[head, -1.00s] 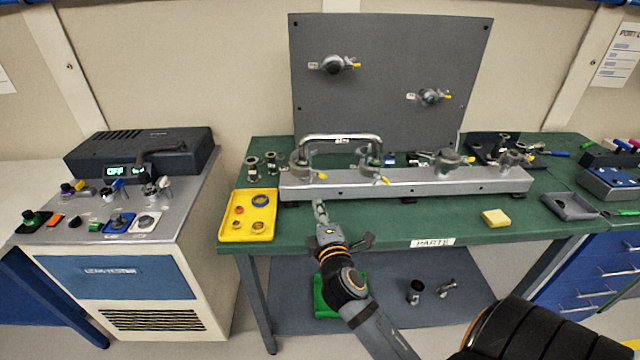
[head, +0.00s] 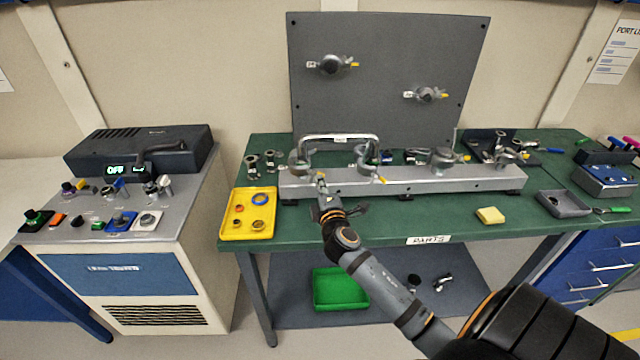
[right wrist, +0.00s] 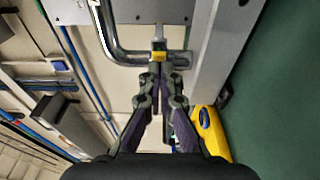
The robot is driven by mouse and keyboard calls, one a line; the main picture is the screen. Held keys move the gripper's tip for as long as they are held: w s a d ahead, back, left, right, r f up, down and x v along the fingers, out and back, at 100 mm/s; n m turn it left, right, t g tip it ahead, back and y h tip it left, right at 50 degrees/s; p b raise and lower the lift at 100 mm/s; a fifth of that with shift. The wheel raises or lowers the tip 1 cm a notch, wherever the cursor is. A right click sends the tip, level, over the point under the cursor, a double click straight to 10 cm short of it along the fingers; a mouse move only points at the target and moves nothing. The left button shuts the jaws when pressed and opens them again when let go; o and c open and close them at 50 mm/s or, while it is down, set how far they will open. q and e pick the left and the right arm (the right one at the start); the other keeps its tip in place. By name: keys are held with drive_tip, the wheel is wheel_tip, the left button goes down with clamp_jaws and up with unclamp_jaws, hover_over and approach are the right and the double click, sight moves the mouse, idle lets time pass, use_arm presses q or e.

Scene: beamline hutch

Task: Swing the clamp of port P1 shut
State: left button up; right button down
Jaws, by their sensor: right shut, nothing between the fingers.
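A silver manifold bar (head: 455,182) lies on the green table with several clamped ports along it. A bent metal tube (head: 340,138) joins the two left ports. The leftmost port's clamp (head: 299,161) sits at the tube's left foot; I cannot read which port is P1. My right gripper (head: 321,180) is shut and empty at the bar's front, just by that port. In the right wrist view its closed fingertips (right wrist: 160,69) are at a yellow-marked clamp lever (right wrist: 159,56); I cannot tell whether they touch. The gripper partly hides this lever in the head view. My left gripper is out of view.
A yellow tray (head: 233,229) with rings lies left of my right gripper. A grey panel (head: 390,95) with two ports stands behind the bar. A yellow block (head: 490,215) and a grey tray (head: 563,204) are at the right. A green bin (head: 341,289) is below the table.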

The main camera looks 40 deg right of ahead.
drive_tip(key=shift+w+d, duration=0.2)
drive_tip(key=shift+d, duration=0.9)
drive_tip(key=shift+w+d+b, duration=0.25)
drive_tip(key=shift+w+d, duration=0.3)
drive_tip(key=shift+d, duration=0.4)
drive_tip(key=shift+w+d+b, duration=0.2)
drive_tip(key=shift+w+d, duration=0.35)
drive_tip(key=shift+d, duration=0.45)
drive_tip(key=shift+w+d+b, duration=0.25)
drive_tip(key=shift+w+d, duration=0.3)
drive_tip(key=shift+d, duration=0.4)
drive_tip(key=shift+f, duration=0.1)
